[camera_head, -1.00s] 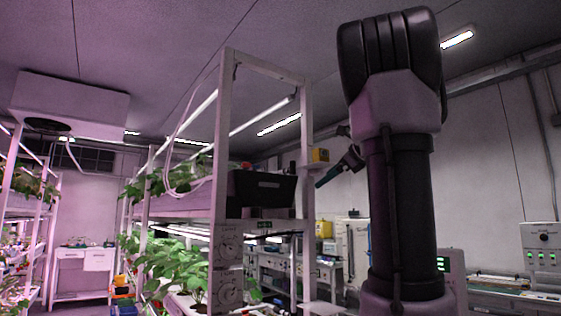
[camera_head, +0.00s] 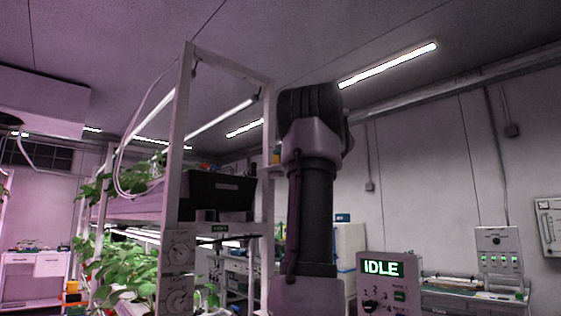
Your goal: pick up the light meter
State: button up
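I cannot make out a light meter for certain. A small yellow object (camera_head: 276,156) shows at the right post of the plant rack, partly hidden behind my arm; I cannot tell what it is. My arm stands upright right of the rack and covers part of the view. My gripper is not visible in this view; it is either behind my arm or out of frame.
The white plant rack (camera_head: 180,140) stands close on the left, with a black crate (camera_head: 220,190) on its upper shelf and leafy plants below. A panel reading IDLE (camera_head: 387,280) is right of my arm. A bench (camera_head: 470,291) with equipment lines the right wall.

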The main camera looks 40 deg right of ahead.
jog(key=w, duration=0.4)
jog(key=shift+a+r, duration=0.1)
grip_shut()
